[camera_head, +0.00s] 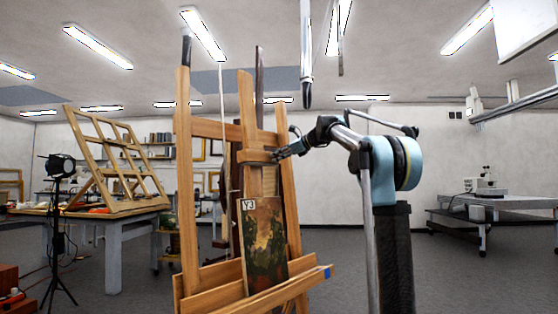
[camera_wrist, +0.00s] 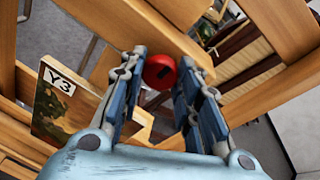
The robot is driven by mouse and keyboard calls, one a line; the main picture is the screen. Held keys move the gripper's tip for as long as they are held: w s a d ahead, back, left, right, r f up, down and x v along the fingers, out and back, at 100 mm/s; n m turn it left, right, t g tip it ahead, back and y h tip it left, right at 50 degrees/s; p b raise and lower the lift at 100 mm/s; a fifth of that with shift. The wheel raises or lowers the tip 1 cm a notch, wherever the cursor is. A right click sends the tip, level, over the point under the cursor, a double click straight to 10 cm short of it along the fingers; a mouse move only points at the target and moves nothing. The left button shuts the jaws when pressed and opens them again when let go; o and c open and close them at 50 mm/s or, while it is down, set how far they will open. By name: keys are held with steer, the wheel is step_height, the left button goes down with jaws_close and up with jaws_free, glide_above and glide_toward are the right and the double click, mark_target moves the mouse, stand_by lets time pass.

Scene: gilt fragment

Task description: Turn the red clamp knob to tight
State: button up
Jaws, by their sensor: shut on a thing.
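The red clamp knob (camera_wrist: 160,72) sits on the wooden easel (camera_wrist: 176,38) and shows between my fingertips in the wrist view. A dark mark runs across its face. My gripper (camera_wrist: 161,78) is shut on the knob, with one blue finger on each side of it. In the head view my gripper (camera_head: 278,155) reaches from the right to the upper middle of the easel (camera_head: 184,190). The knob cannot be made out there behind the fingers. I cannot tell how tight the knob is.
A painting labelled Y3 (camera_head: 264,245) stands on the easel's lower ledge (camera_head: 230,287). At left are a worktable (camera_head: 115,232) with a wooden frame rack (camera_head: 118,165) and a black lamp on a tripod (camera_head: 60,215). A table with a microscope (camera_head: 484,187) stands at right.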

steer(key=shift+m+y, duration=0.3)
steer(key=shift+m, duration=1)
steer(key=shift+d, duration=0.1)
steer(key=o, duration=1)
steer(key=shift+w, duration=0.1)
steer(key=shift+o, duration=0.2)
steer(key=v, duration=1.2)
steer(key=shift+w+f, duration=0.1)
